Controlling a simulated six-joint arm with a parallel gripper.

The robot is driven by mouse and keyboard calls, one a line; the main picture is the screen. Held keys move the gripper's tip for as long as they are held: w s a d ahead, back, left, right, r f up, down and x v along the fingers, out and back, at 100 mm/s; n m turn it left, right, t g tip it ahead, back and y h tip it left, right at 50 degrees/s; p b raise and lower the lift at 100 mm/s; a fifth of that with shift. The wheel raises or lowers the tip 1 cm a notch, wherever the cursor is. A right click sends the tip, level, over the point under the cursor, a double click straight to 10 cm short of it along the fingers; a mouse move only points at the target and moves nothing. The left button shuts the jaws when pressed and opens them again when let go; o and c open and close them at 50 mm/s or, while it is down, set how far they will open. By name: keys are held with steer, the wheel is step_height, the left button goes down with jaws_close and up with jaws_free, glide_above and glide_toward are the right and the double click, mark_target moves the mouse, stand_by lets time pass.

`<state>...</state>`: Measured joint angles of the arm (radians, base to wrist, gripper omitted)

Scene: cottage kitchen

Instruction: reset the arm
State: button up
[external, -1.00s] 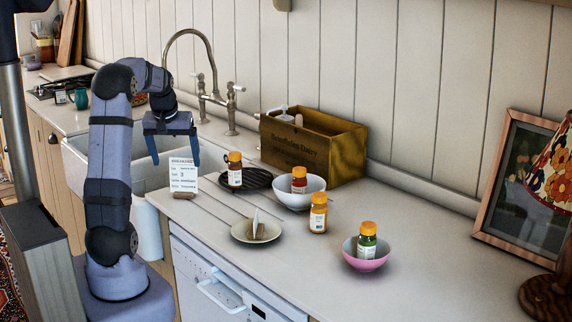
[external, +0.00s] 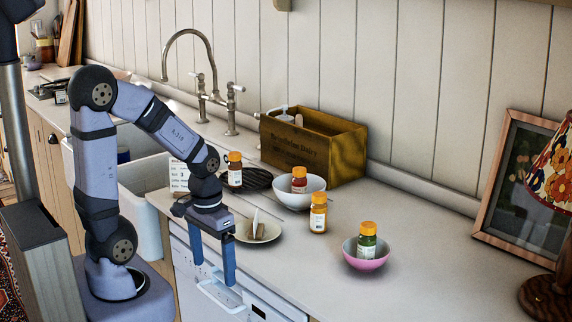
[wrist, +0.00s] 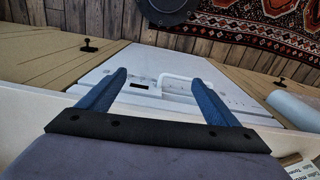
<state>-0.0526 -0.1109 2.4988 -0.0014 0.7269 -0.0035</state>
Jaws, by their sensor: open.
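My gripper (external: 212,266) is open and empty, fingers pointing down, in front of the dishwasher face at the counter's front edge. In the wrist view my gripper (wrist: 158,95) has both blue fingers apart with nothing between them. The dishwasher front (external: 262,300) and its white handle (external: 220,298) lie beyond and below the fingers; the handle also shows in the wrist view (wrist: 180,79). My arm bends over from the left and partly hides the breakfast card (external: 179,176) and its wooden holder.
On the counter (external: 310,262) stand a plate with a card in a holder (external: 268,238), a dark dish (external: 259,179), a white bowl (external: 300,201), a pink bowl (external: 366,263), several orange-capped bottles (external: 318,214) and a wooden crate (external: 330,152). A framed picture (external: 488,235) and lamp (external: 550,165) stand right.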

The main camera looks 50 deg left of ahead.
steer(key=shift+s+d+f+m, duration=0.2)
steer(key=shift+s+d, duration=0.15)
steer(key=shift+s, duration=0.2)
steer(key=shift+s+d+f+m, duration=0.1)
steer(key=shift+s+d+f, duration=0.15)
steer(key=shift+s, duration=0.3)
steer(key=shift+r+p, duration=0.65)
